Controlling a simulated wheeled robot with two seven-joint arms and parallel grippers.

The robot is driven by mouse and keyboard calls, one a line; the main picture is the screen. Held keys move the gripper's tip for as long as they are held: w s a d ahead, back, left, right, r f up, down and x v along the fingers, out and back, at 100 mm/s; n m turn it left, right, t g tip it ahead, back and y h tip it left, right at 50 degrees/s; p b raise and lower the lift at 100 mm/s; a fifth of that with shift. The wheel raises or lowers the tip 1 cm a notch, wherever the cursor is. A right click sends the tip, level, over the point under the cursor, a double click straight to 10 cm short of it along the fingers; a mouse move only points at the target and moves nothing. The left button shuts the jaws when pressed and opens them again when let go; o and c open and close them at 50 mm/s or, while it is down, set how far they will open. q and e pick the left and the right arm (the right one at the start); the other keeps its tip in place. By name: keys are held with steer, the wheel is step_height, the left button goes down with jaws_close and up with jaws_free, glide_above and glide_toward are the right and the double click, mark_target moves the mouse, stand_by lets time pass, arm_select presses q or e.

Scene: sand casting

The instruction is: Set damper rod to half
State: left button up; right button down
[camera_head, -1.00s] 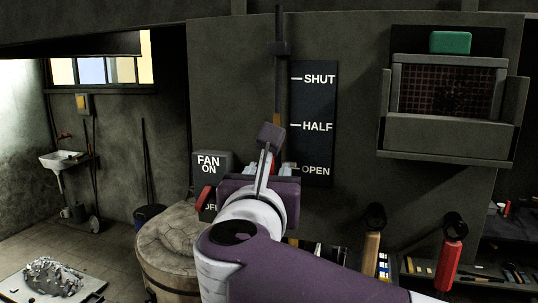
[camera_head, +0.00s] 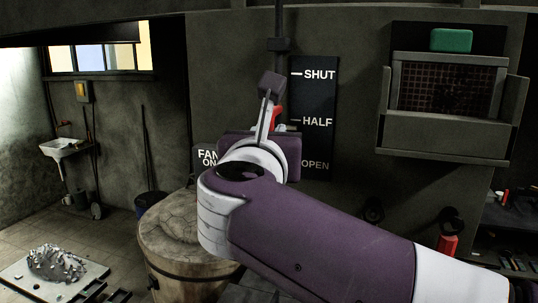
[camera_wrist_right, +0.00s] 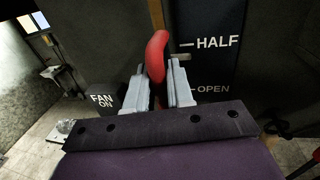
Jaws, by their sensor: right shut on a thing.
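The damper rod (camera_head: 279,22) is a dark vertical bar running down the wall through a guide block, left of a dark scale plate (camera_head: 325,80) marked SHUT, HALF and OPEN. Its red looped handle (camera_head: 276,118) shows partly behind my right wrist, at about the height of the HALF mark in the head view. In the wrist view the red handle (camera_wrist_right: 157,58) stands between the two grey fingers of my right gripper (camera_wrist_right: 163,85), which is shut on it. The lower rod is hidden by my arm. My left gripper is not in view.
A FAN switch box (camera_head: 207,158) is left of the scale, partly covered by my arm. A round drum (camera_head: 185,225) stands below it. A shelf with a grille and green block (camera_head: 451,41) is at right. Red-handled (camera_head: 447,244) gear hangs lower right.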

steer(key=shift+r, duration=0.7)
steer(key=c, duration=1.1)
jaws_free()
steer(key=shift+f, duration=0.1)
steer(key=shift+c, duration=0.2)
